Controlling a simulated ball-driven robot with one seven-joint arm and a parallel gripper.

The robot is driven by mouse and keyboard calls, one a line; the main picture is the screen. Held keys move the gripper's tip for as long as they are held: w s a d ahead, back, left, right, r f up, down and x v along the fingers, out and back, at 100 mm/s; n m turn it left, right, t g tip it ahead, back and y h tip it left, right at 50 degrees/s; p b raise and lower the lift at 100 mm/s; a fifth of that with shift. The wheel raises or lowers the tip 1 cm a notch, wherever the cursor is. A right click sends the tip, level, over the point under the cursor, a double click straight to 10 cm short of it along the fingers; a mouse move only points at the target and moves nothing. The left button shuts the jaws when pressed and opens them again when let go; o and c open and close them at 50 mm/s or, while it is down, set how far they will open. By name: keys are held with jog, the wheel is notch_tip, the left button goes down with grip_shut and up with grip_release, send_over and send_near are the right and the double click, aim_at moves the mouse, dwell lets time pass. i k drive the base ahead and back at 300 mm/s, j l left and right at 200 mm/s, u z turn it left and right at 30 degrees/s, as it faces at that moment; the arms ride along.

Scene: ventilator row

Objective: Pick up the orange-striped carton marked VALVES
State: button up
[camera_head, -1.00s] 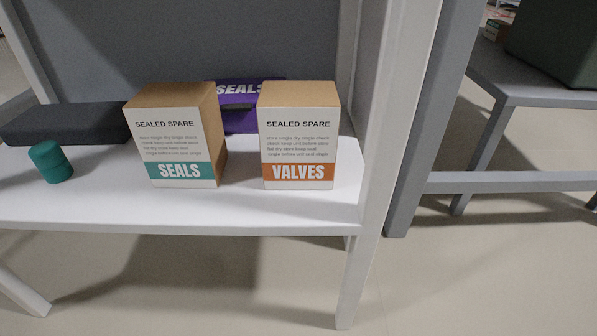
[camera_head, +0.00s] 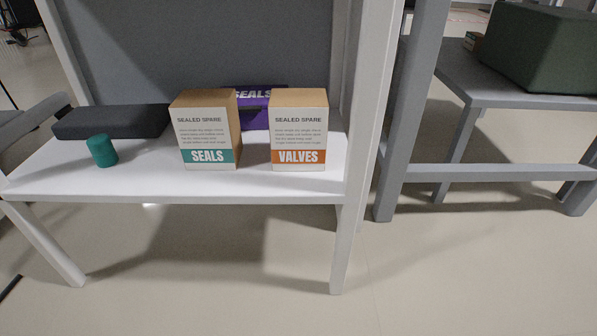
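The orange-striped carton marked VALVES (camera_head: 298,130) stands upright on the right part of a white shelf (camera_head: 200,187). It has a tan top, a white label face and an orange band low on its front. A similar carton marked SEALS (camera_head: 207,130), with a teal band, stands to its left with a gap between them. My gripper does not show in the view.
A purple SEALS box (camera_head: 255,108) sits behind the two cartons. A teal cylinder (camera_head: 102,151) and a dark flat block (camera_head: 112,122) are at left. A white post (camera_head: 357,110) rises right of VALVES. A grey bench (camera_head: 520,98) holds a dark green box (camera_head: 545,50).

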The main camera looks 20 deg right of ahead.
aim_at(298, 118)
jog(key=k+j, duration=0.2)
jog(key=k, duration=0.3)
jog(key=k+j, duration=0.2)
jog(key=k, duration=0.25)
